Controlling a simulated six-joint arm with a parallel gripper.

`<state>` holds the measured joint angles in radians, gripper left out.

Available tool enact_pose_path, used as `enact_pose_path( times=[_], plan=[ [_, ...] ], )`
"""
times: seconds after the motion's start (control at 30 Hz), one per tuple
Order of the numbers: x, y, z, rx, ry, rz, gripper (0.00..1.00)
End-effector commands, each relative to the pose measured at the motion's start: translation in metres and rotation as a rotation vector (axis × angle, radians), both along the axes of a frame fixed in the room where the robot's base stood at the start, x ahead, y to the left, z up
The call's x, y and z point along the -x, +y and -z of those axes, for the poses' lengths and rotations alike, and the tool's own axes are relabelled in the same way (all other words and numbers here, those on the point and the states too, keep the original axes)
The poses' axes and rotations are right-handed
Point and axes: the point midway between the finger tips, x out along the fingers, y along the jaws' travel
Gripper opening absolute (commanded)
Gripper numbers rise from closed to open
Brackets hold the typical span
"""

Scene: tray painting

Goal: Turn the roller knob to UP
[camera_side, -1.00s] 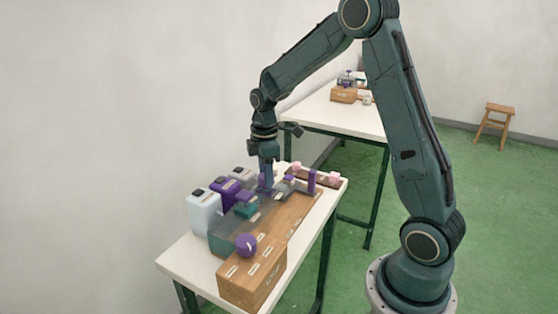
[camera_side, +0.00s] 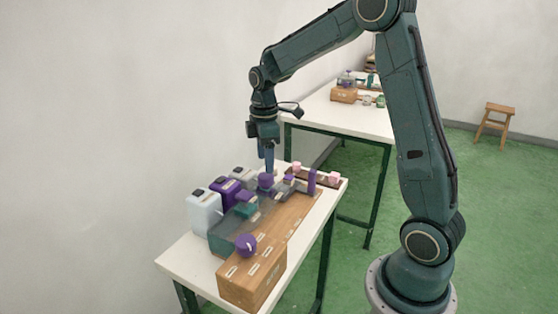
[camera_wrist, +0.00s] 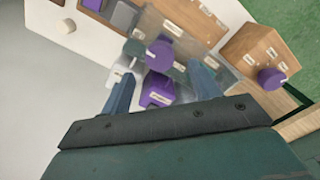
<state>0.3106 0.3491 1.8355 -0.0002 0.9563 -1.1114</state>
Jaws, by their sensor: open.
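A purple knob (camera_side: 266,180) stands toward the back of the machine on the table, and it also shows in the wrist view (camera_wrist: 160,57) with a pale mark on it. A second purple knob (camera_side: 246,244) sits on the wooden box at the near end; it is at the right in the wrist view (camera_wrist: 268,79). The labels are too small to read, so I cannot tell which is the roller knob or where either points. My gripper (camera_side: 269,168) is open, fingers down, just above the back knob, apart from it and empty.
White and purple jugs (camera_side: 222,194) stand along the left side of the machine. A purple post (camera_side: 312,182) and pink cups (camera_side: 333,177) are at the far right end. The wooden box (camera_side: 252,280) fills the near end. The air above is clear.

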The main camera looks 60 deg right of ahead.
Motion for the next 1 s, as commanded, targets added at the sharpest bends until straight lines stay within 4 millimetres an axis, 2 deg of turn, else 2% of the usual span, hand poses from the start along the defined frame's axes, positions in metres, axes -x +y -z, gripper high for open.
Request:
enact_pose_path(
  times=[0.3,0.5,0.7,1.0],
  plan=[
    [-0.001,0.000,-0.056,0.001,-0.004,-0.001,0.62],
    [0.000,0.000,-0.079,0.001,-0.004,-0.001,0.62],
    [0.000,0.000,-0.089,0.001,-0.002,-0.001,0.62],
    [0.000,0.000,-0.090,0.000,-0.001,-0.001,0.62]
  ],
)
